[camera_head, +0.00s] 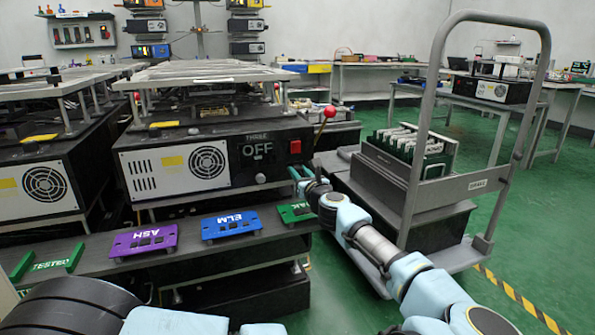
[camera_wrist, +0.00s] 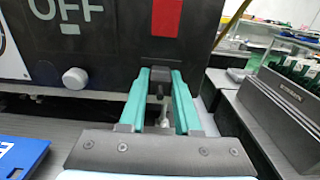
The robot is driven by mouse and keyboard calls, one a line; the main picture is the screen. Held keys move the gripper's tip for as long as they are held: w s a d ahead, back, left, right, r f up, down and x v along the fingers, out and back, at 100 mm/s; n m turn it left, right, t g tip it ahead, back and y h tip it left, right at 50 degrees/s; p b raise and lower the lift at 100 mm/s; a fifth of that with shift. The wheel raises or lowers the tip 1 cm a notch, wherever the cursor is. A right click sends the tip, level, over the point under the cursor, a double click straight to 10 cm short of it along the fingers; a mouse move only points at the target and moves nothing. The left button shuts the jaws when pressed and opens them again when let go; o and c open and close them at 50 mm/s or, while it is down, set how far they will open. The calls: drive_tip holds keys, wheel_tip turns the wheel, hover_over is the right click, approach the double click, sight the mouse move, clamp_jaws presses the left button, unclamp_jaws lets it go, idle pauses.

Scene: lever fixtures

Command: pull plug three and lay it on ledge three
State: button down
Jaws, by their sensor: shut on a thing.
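The test unit (camera_head: 215,165) is a dark box with a white fan panel, marked THREE and OFF; its face also shows in the wrist view (camera_wrist: 110,60). My gripper (camera_head: 299,176) is low at the right of its front, below the red square (camera_head: 295,147). In the wrist view my teal fingers (camera_wrist: 160,76) close around a small dark grey block, which I take for plug three (camera_wrist: 159,75). Whether it still sits in the unit cannot be told. The dark ledge (camera_head: 88,261) runs below the front of the unit.
Purple ASH (camera_head: 143,240), blue ELM (camera_head: 230,225) and green plates (camera_head: 296,212) sit on the ledge; a green TESTED bracket (camera_head: 48,266) is at left. A red-ball lever (camera_head: 328,112) rises right of the unit. A grey cart (camera_head: 440,195) with a rack stands close right of my arm.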

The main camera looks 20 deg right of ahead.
sight(300, 172)
drive_tip(key=shift+s+p, duration=0.4)
drive_tip(key=shift+s, duration=2.6)
